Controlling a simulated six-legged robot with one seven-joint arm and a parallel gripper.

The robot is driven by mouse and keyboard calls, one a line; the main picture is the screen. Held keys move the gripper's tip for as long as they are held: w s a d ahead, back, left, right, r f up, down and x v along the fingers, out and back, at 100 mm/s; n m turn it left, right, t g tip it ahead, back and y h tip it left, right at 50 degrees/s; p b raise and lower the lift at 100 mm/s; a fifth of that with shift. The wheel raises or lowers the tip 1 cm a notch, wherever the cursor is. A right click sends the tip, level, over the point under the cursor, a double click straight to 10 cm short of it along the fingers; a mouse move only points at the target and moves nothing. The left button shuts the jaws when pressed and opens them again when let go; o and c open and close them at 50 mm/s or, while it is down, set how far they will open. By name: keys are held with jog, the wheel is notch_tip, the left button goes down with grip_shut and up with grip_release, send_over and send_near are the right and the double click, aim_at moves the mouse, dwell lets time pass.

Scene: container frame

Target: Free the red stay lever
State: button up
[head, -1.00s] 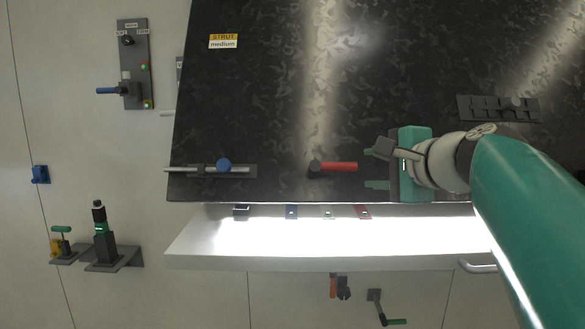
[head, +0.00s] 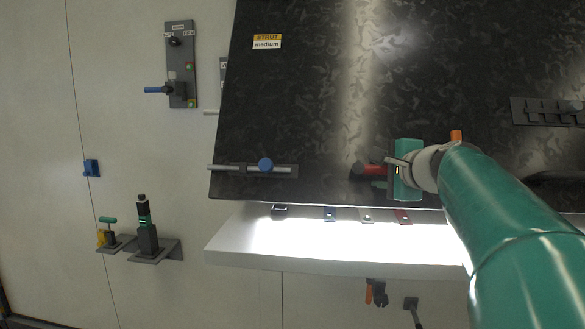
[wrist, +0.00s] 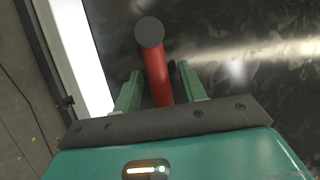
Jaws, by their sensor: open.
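The red stay lever (head: 374,170) sits near the lower edge of the dark panel (head: 320,110), its red handle pointing right from a dark round pivot. In the wrist view the red handle (wrist: 157,75) runs from the dark round pivot cap (wrist: 149,32) down between the two green fingers. My gripper (wrist: 160,90) is open, with one finger on each side of the handle and a visible gap on both sides. In the head view my gripper (head: 385,172) covers the handle's right end. Whether the handle touches the palm is hidden.
A sliding bolt with a blue knob (head: 265,165) is on the panel's lower left. A bright white shelf (head: 330,245) runs below the panel. A slotted dark bracket (head: 548,111) is on the right. A grey switch plate (head: 181,65) is on the left wall.

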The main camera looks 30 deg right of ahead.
grip_shut()
